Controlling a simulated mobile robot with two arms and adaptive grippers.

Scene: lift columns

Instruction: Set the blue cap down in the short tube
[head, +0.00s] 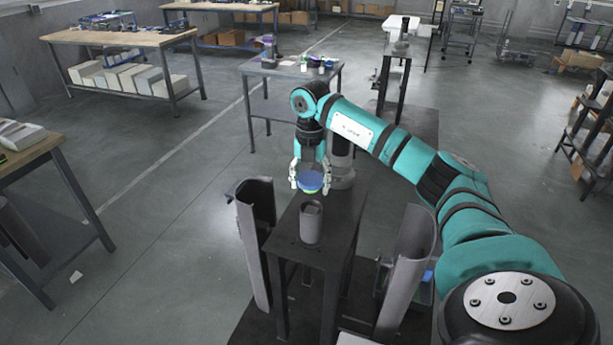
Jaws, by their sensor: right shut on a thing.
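The blue cap (309,183) is a round blue piece with a green underside. My right gripper (310,176) is shut on it, with a finger on each side, and holds it in the air. The short tube (311,226) is a grey upright cylinder with an open top, standing on a narrow dark table (287,240). In the head view the cap appears just above and behind the tube's rim, apart from it. I cannot tell the exact height or whether the cap is over the opening. My left gripper is not in view.
Tall grey curved shells stand left (257,240) and right (407,270) of the dark table. A grey cylindrical part (342,158) stands behind the gripper. A small table (290,68) with coloured items is farther back. Open floor lies to the left.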

